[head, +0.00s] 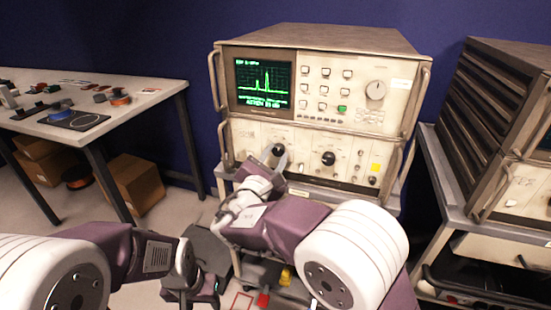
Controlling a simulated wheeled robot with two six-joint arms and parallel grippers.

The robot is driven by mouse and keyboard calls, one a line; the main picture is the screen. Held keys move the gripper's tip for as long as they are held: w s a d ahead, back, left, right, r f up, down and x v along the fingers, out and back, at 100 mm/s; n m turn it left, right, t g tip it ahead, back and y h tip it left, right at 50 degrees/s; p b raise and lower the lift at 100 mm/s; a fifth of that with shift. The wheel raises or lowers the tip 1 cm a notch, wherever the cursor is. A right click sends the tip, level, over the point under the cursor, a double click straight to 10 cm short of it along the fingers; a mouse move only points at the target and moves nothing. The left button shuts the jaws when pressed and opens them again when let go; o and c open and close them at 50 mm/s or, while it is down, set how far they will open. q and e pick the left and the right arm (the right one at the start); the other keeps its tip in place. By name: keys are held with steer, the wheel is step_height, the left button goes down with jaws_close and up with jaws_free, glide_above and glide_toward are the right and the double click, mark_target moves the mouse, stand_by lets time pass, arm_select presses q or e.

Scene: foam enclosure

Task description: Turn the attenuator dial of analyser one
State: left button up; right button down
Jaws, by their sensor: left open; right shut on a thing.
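Analyser one (345,65) stands upright in front of me, with a lit green trace on its screen (263,84). Its lower panel carries a dark dial (279,149) at the left and a black knob (328,158) in the middle. My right gripper (270,160) reaches up to the left dial and is shut on it, hiding its lower part. The panel labels are too small to read. My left gripper (202,268) is low, left of the analyser's cart, open and apart from the analyser.
A white workbench (145,98) with small parts stands at the left, with cardboard boxes (137,185) under it. A second rack of equipment (500,115) stands on a cart close at the right. Metal handles (214,83) stick out at the analyser's front edges.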

steer(key=shift+f, duration=0.15)
steer(key=c, duration=1.1)
jaws_free()
steer(key=shift+w, duration=0.1)
steer(key=shift+o, duration=0.2)
steer(key=shift+s+a, duration=0.15)
steer(key=shift+s, duration=0.2)
steer(key=p+v, duration=0.1)
steer(key=v, duration=0.7)
steer(key=shift+s, duration=0.25)
